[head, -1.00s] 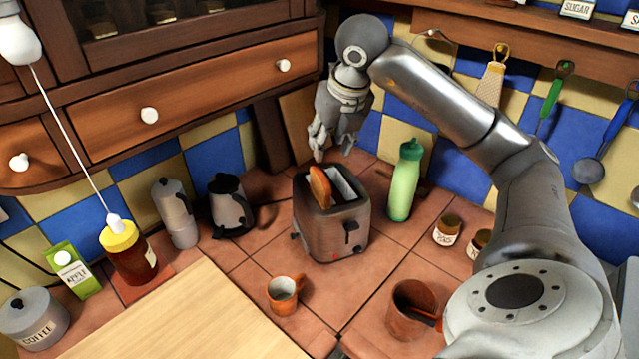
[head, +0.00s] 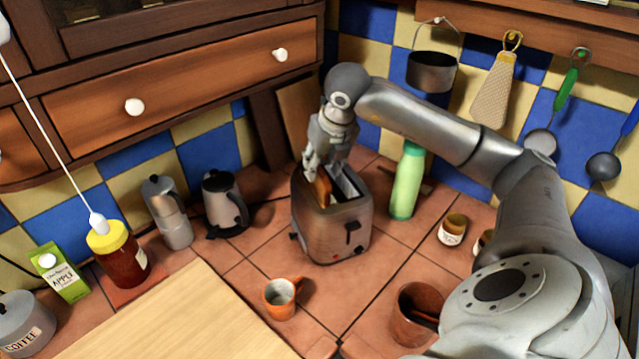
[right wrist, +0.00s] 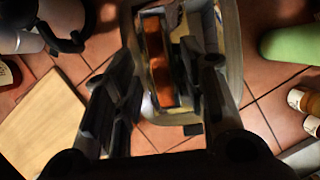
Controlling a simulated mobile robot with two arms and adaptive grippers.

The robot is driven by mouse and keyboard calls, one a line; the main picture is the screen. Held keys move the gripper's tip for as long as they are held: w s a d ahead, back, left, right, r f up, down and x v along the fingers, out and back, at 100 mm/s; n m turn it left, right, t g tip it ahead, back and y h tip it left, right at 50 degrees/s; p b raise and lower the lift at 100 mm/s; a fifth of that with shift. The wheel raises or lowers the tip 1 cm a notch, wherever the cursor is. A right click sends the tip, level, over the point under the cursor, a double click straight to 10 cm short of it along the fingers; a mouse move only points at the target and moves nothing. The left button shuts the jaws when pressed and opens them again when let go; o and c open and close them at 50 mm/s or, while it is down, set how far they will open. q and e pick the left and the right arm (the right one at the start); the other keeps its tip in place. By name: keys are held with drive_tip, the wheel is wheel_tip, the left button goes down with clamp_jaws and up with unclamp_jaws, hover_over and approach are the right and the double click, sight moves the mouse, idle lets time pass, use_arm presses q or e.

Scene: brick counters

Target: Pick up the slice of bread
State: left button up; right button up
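The slice of bread (head: 321,188) is brown and stands upright in the left slot of the grey toaster (head: 333,230), with its top sticking out. In the right wrist view the bread (right wrist: 158,60) lies between the two fingers. My right gripper (head: 327,168) is above the toaster, its fingertips down by the bread's top. In the right wrist view the right gripper (right wrist: 158,75) is open. A gap shows between the bread and the left finger; the right finger is close beside it, and I cannot tell whether it touches. My left gripper is not in view.
A green bottle (head: 407,182) stands just right of the toaster. A kettle (head: 224,203) and a moka pot (head: 167,212) stand to its left. An orange mug (head: 281,298) and a brown pot (head: 414,313) stand in front. Tiles around the toaster's front are clear.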

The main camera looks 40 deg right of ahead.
sight(320, 170)
drive_tip(key=shift+p+x, duration=0.35)
drive_tip(key=shift+x, duration=1.35)
clamp_jaws()
drive_tip(key=shift+r, duration=0.1)
